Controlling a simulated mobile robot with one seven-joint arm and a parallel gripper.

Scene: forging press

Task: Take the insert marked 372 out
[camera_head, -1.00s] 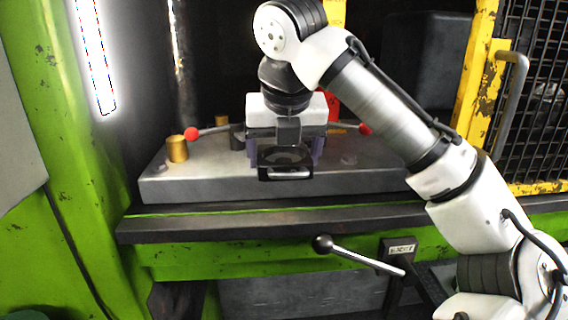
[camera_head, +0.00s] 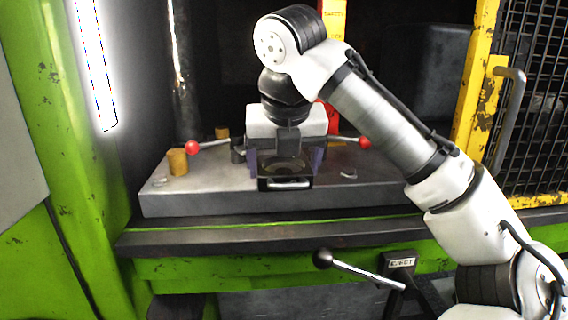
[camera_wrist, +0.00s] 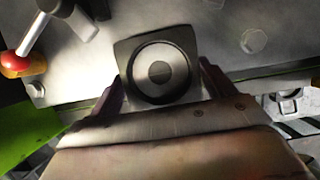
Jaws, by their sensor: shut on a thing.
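A dark square insert with a round, pale ringed cavity (camera_wrist: 159,71) sits between the two dark purple fingers of my gripper (camera_wrist: 160,85) in the wrist view. My gripper is shut on it, one finger at each side. In the head view the insert (camera_head: 288,184) shows low between the fingers of my gripper (camera_head: 287,165), with a bright bar on its front. It is at the front middle of the grey press bed (camera_head: 210,203). No marking 372 is readable. I cannot tell whether the insert touches the bed or is clear of it.
Red-knobbed levers (camera_head: 192,148) stand left and right of my gripper. A brass cylinder (camera_head: 177,162) stands at the bed's left. Below is a black-knobbed lever (camera_head: 323,258) beside an EJECT sign (camera_head: 401,262). A yellow-framed mesh guard (camera_head: 535,110) is at the right.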

